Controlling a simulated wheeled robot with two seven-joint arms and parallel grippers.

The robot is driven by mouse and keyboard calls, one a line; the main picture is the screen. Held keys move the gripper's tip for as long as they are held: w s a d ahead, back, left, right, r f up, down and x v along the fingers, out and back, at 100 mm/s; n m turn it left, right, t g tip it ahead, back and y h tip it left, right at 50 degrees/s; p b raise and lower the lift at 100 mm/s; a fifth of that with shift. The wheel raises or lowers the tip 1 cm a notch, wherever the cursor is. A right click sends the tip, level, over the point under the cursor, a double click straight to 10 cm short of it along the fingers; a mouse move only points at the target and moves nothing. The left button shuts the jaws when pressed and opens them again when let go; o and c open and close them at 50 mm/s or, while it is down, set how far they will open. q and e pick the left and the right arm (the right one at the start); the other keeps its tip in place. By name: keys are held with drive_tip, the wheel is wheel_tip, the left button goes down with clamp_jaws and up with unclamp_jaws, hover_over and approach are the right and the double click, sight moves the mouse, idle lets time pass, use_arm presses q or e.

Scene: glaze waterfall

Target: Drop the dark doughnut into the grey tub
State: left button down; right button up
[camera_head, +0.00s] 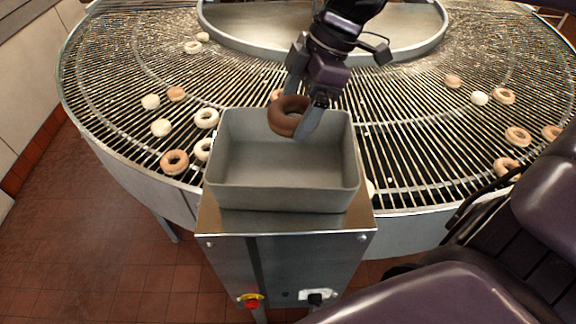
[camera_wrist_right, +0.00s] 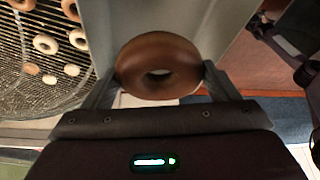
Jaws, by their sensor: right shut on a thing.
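The dark doughnut (camera_head: 287,115) is a glossy brown ring. My right gripper (camera_head: 298,121) is shut on it and holds it over the back part of the grey tub. The grey tub (camera_head: 285,196) is an open, empty rectangular box on a steel stand. In the right wrist view the dark doughnut (camera_wrist_right: 158,52) sits between the two fingers of my right gripper (camera_wrist_right: 158,80), with the grey tub's wall (camera_wrist_right: 215,25) beyond it. My left gripper is not in view.
A round wire conveyor (camera_head: 400,130) curves behind the tub, with several pale and tan doughnuts (camera_head: 174,162) on it. The steel stand (camera_head: 285,250) has a red button (camera_head: 251,302) on its front. Tiled floor (camera_head: 90,240) is clear at the left.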

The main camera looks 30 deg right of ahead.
drive_tip(key=o, duration=0.9)
drive_tip(key=b+v, duration=0.1)
drive_tip(key=v, duration=0.7)
drive_tip(key=shift+f, duration=0.1)
